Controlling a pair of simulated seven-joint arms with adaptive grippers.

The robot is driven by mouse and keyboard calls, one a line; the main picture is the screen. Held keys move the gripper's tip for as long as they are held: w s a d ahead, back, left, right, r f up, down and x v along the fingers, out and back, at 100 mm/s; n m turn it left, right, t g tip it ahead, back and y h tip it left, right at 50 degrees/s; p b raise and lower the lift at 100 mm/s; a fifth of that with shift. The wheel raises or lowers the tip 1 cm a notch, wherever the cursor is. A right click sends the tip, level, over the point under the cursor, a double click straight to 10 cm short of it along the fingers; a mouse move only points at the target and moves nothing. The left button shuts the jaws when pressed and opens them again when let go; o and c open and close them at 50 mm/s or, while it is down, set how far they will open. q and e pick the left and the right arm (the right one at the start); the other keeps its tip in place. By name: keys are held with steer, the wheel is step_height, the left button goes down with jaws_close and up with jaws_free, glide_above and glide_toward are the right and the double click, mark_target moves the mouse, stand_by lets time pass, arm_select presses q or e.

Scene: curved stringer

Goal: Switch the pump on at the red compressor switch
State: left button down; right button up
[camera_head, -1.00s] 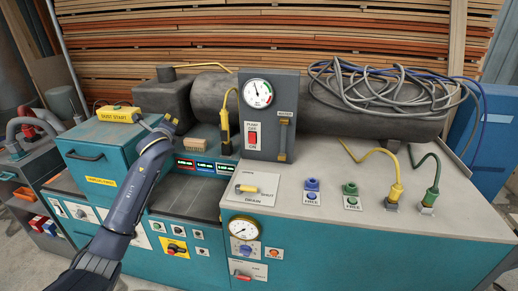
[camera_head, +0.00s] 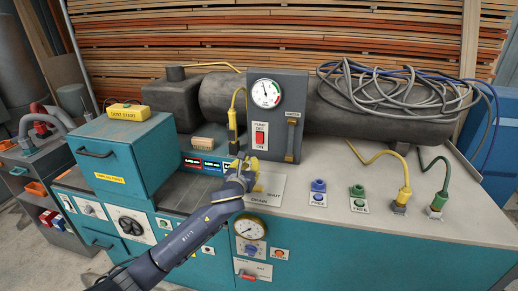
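My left gripper (camera_head: 247,170) is below and slightly left of the switch, in front of the panel's lower left and apart from the switch. It covers part of the DRAIN plate (camera_head: 270,190) and hides most of the drain lever. Whether its fingers are open or shut is not clear. My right gripper is not in view.
A round pressure gauge (camera_head: 265,93) is above the switch, and a slider handle (camera_head: 291,135) is right of it. A yellow cable (camera_head: 235,105) hangs left of the panel. Blue (camera_head: 318,187) and green (camera_head: 357,192) sockets stand on the bench top, right of the gripper.

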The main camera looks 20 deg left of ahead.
mark_target(260, 145)
arm_select(q)
steer(key=shift+w, duration=0.1)
steer(key=w, duration=0.4)
steer(key=w+f, duration=0.1)
steer(key=w, duration=0.8)
steer(key=shift+w+a+f, duration=0.3)
steer(key=shift+w+a, duration=0.05)
steer(key=shift+w, duration=0.1)
steer(key=shift+w, duration=0.35)
steer(key=shift+f, duration=0.15)
steer(key=shift+s, duration=0.3)
steer(key=s, duration=0.4)
steer(key=s+f, duration=0.1)
steer(key=s, duration=0.8)
steer(key=shift+s+d+f, duration=0.15)
steer(key=shift+d+f, duration=0.15)
steer(key=shift+f, duration=0.05)
